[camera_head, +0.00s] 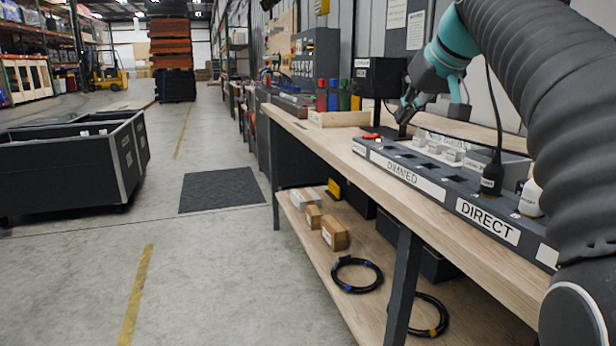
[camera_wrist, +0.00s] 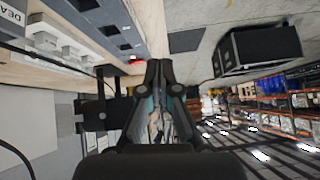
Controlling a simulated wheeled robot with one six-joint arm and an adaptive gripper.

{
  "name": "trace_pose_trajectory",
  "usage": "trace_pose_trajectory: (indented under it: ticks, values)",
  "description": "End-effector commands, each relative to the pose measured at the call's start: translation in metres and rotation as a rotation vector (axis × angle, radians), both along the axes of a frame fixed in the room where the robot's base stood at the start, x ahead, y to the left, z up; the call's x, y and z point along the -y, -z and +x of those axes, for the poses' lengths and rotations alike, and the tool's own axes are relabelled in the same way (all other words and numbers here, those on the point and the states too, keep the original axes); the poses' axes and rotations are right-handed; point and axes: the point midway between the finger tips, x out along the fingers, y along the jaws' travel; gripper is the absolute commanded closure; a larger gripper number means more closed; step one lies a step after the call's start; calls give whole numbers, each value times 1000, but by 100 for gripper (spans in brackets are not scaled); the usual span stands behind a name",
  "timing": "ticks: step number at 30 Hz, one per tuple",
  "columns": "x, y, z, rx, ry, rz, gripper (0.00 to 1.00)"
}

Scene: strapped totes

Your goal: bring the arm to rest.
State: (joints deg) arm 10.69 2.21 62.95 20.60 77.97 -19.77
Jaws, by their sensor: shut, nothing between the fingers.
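My gripper (camera_head: 404,112) hangs over the far part of the workbench in the head view, beside a black box-shaped device on a stand. Its fingers (camera_wrist: 158,75) show in the middle of the wrist view, with their tips together and nothing between them. My arm, in a grey ribbed sleeve with a teal joint, crosses the right side of the head view. The wooden workbench (camera_head: 345,160) bears a long dark panel (camera_head: 425,180) with labels, one reading DIRECT. A black plug with a cord (camera_head: 491,178) and a white plug (camera_head: 530,198) stand in this panel.
The black device (camera_head: 380,78) stands close to my gripper. Coloured bottles (camera_head: 333,96) stand farther back. The bench's lower shelf (camera_head: 325,240) holds small boxes and coiled cables (camera_head: 357,275). A large black tote (camera_head: 65,165) stands on the floor at left. The aisle floor between is open, with a dark mat (camera_head: 221,190).

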Motion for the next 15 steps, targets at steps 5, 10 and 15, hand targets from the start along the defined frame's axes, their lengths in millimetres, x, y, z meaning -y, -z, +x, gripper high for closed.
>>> trace_pose_trajectory:
  ticks: [5,10,15]
  values:
    - [-7,26,-30,-36,42,-3,100]
    - [-15,72,-76,-82,96,-15,100]
    - [-21,128,-126,-126,144,-35,100]
